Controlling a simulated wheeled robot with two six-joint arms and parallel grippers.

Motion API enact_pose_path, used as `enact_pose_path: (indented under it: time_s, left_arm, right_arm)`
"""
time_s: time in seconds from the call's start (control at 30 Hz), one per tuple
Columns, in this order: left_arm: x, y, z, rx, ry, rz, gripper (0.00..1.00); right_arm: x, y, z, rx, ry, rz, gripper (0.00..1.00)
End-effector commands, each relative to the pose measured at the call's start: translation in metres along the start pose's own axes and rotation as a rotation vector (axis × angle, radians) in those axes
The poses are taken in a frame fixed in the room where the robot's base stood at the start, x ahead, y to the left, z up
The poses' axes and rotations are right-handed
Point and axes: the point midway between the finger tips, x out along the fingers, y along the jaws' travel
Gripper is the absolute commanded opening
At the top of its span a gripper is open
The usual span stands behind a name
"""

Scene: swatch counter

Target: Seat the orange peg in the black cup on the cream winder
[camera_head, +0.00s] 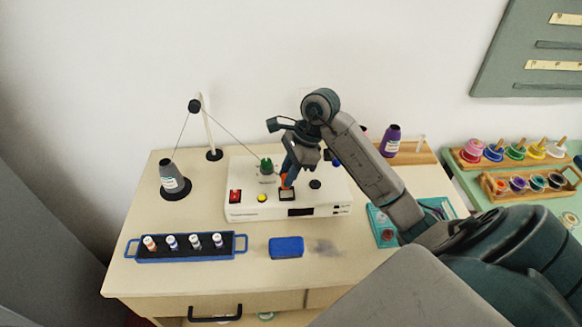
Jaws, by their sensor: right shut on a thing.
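The cream winder (247,211) is a low box on the counter with a red switch, a yellow button and a dark display on its front part. My right gripper (287,174) reaches over it from the right, pointing down, and is shut on the orange peg (285,182). Only a small part of the peg shows below the fingers. A small black square fitting (287,196), which looks like the black cup, is just below the peg. I cannot tell whether the peg's tip is above it or inside it. My left gripper is out of view.
A green-topped piece (266,166) stands on the winder close left of the gripper, and a black knob (315,184) is to the right. A grey thread cone (170,177), a blue-framed tray (188,260) of spools and a blue block (286,247) stand around it.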

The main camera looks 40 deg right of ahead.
Motion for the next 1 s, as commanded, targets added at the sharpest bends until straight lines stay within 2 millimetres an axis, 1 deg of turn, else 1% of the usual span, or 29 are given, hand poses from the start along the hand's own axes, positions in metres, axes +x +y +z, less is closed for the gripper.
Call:
enact_pose_path:
  time_s: [0.13,0.27,0.33,0.7,1.0]
  left_arm:
    - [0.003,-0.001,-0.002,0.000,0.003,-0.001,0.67]
    - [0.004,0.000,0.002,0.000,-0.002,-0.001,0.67]
    - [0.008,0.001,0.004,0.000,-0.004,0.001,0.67]
    - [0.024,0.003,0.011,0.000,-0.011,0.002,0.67]
    - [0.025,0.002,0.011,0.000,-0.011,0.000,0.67]
  right_arm:
    - [0.010,0.003,0.002,-0.002,0.000,0.002,0.00]
    - [0.017,0.004,0.003,-0.004,0.000,0.002,0.00]
    - [0.020,0.004,-0.001,-0.004,0.002,0.000,0.00]
    - [0.028,0.001,-0.013,0.002,0.001,-0.002,0.00]
    - [0.028,0.000,-0.015,0.002,0.000,-0.001,0.00]
